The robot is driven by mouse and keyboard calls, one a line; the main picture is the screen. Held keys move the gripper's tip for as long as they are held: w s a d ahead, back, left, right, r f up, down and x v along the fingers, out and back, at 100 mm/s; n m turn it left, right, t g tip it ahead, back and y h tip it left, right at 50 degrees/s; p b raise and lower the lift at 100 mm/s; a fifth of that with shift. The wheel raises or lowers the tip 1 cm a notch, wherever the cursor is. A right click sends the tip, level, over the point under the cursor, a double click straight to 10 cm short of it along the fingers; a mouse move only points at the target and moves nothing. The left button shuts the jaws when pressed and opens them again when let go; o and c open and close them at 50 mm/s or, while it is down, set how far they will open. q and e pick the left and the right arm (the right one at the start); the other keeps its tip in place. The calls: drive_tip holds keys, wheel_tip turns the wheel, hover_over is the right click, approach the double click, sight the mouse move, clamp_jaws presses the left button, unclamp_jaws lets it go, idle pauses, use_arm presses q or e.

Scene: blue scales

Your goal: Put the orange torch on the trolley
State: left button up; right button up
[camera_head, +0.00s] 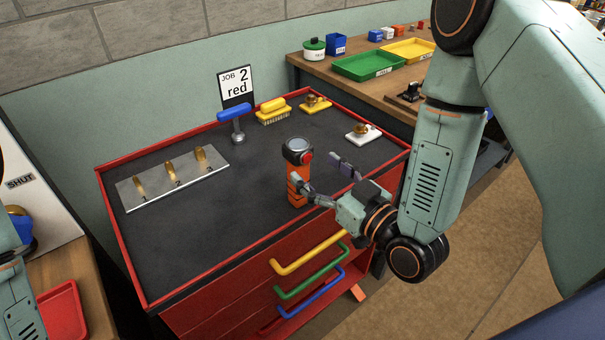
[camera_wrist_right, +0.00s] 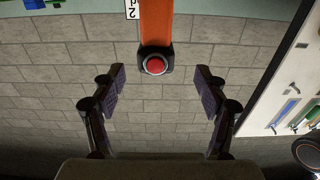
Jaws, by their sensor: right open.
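The orange torch (camera_head: 295,182) stands upright on the dark top of the red trolley (camera_head: 240,200), near its front edge. It has a black head with a pale lens on top and a red button on its side. My right gripper (camera_head: 322,178) is open and empty just to the right of the torch; one finger overlaps its lower body in the head view. In the right wrist view the torch (camera_wrist_right: 156,28) shows at the top, beyond the open fingers (camera_wrist_right: 160,90). Part of my left arm shows at the left edge; its gripper is out of view.
A metal plate with brass pegs (camera_head: 172,178) lies on the trolley's left. A blue-handled tool (camera_head: 235,118), a yellow brush (camera_head: 273,110) and a "JOB 2 red" card (camera_head: 236,84) are at the back. A bench with green (camera_head: 368,66) and yellow trays stands behind right.

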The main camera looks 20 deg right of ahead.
sight(308, 161)
drive_tip(key=shift+w+a+r, duration=0.2)
drive_tip(key=shift+w+a, duration=0.3)
drive_tip(key=shift+a, duration=0.2)
drive_tip(key=w, duration=0.5)
drive_tip(key=shift+f, duration=0.3)
drive_tip(key=shift+w+a, duration=0.2)
drive_tip(key=shift+w, duration=0.1)
drive_tip(key=shift+a+r, duration=0.25)
drive_tip(key=shift+w+d+f, duration=0.15)
drive_tip(key=shift+c, duration=0.3)
drive_tip(key=shift+w+d+f, duration=0.1)
drive_tip(key=shift+d, duration=0.05)
drive_tip(key=c, duration=0.3)
drive_tip(key=shift+s+a+r, duration=0.2)
drive_tip(key=shift+a, duration=0.05)
drive_tip(key=c, duration=0.5)
drive_tip(key=shift+w+d+f, duration=0.1)
drive_tip(key=shift+w+d, duration=0.05)
drive_tip(key=shift+d, duration=0.05)
drive_tip(key=c, duration=0.4)
drive_tip(key=shift+a, duration=0.15)
clamp_jaws()
